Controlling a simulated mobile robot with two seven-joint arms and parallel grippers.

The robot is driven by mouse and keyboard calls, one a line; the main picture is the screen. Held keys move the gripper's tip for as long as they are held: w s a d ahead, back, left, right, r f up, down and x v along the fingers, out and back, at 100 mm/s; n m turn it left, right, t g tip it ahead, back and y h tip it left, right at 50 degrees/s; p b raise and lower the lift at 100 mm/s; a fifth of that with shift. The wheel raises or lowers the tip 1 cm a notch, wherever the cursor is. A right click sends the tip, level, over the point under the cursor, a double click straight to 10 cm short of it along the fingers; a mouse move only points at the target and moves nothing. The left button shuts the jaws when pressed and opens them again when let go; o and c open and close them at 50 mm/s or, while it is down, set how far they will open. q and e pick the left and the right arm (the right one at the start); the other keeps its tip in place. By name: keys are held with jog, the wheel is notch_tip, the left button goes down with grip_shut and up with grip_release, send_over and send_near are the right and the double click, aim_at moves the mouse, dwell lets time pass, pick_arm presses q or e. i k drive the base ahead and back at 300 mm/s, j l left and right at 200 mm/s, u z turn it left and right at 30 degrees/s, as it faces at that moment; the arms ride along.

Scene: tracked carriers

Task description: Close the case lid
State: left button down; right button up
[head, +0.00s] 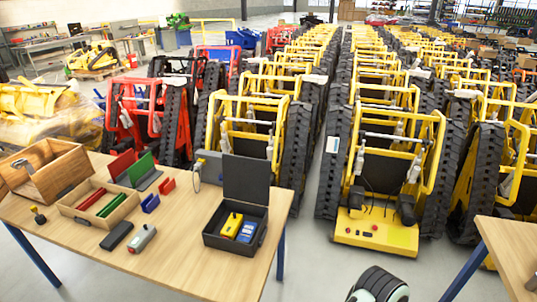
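The dark case (210,239) stands near the right end of the wooden table, with its lid (246,178) open and standing roughly upright at the back. Inside the case lie a yellow device (231,225) and a blue device (247,232). The lid's hinge line at the back is partly hidden by the case's contents and walls.
On the table (185,270) are a wooden box (45,170), a divided tray (78,213), red and green plates, small blue and red holders, a black case (117,236) and a grey tool (142,239). Tracked carriers (385,170) stand behind. Another table (510,255) is at right.

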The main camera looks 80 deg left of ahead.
aim_at(246, 180)
jog(key=i+j+u, duration=0.1)
jog(key=i+u, duration=0.2)
jog(key=u, duration=0.15)
jog(key=i+u, duration=0.35)
jog(key=u, duration=0.15)
jog(key=i+l+u, duration=0.1)
jog(key=i+u, duration=0.2)
jog(key=u, duration=0.15)
